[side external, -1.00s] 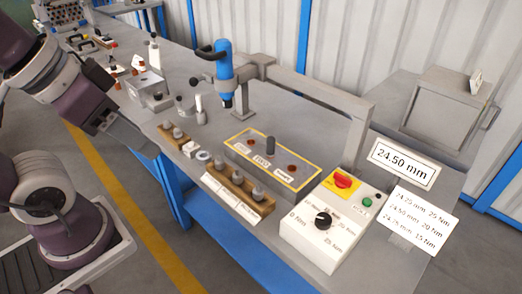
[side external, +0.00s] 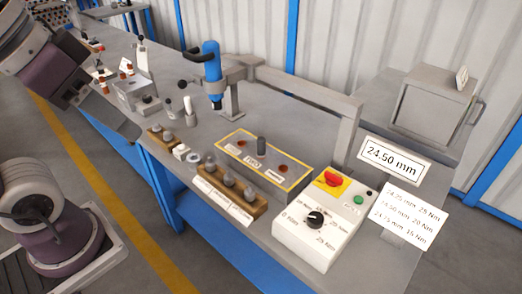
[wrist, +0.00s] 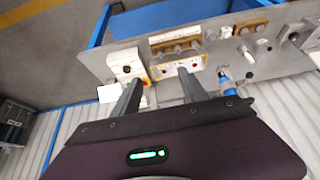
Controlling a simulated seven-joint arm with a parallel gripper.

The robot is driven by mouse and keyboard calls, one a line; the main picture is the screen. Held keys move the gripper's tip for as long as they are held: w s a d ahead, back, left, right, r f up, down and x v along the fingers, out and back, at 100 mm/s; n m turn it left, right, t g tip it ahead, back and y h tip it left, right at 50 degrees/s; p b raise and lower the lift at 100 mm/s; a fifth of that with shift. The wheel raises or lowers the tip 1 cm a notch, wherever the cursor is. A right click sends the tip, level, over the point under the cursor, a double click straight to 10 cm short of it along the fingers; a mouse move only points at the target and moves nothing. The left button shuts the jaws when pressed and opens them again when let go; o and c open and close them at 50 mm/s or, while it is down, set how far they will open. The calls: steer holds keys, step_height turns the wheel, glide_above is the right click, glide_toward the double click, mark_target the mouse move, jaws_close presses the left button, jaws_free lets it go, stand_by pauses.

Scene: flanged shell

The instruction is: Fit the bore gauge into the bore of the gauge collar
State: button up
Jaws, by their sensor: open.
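A wooden rack (side external: 228,196) with white labels holds several grey knobbed plugs (side external: 229,180). I take these to be the bore gauges; their label text is too small to read. Behind it lies a small pale ring-like part (side external: 193,157), possibly the gauge collar; its bore is not clear. The labelled rack also shows in the wrist view (wrist: 176,48). My gripper (wrist: 158,76) is open and empty, its two fingers spread above and away from the bench. In the side view my wrist is at upper left, well apart from the parts, and the fingers are hard to make out.
A yellow-edged plate (side external: 240,165) with a dark post stands beside the rack. A blue tool (side external: 212,72) hangs on a grey arm (side external: 305,90) above the bench. A white control box (side external: 322,232) is at front right. A sign (side external: 394,162) reads 24.50 mm. A second rack (side external: 171,142) stands further left.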

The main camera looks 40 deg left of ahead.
steer(key=w+d+r+t+h, duration=0.2)
steer(key=w+d+r+h, duration=0.15)
steer(key=w, duration=0.75)
steer(key=n+t+y, duration=0.5)
steer(key=y, duration=0.4)
glide_above(262, 146)
steer(key=s+d, duration=0.1)
steer(key=s, duration=0.1)
step_height(262, 146, down, 3)
step_height(262, 146, down, 32)
steer(key=shift+f, duration=0.15)
steer(key=x, duration=0.6)
steer(key=shift+a+f, duration=0.1)
steer(key=shift+a, duration=0.4)
steer(key=shift+w+a, duration=0.1)
steer(key=shift+w, duration=0.1)
jaws_close()
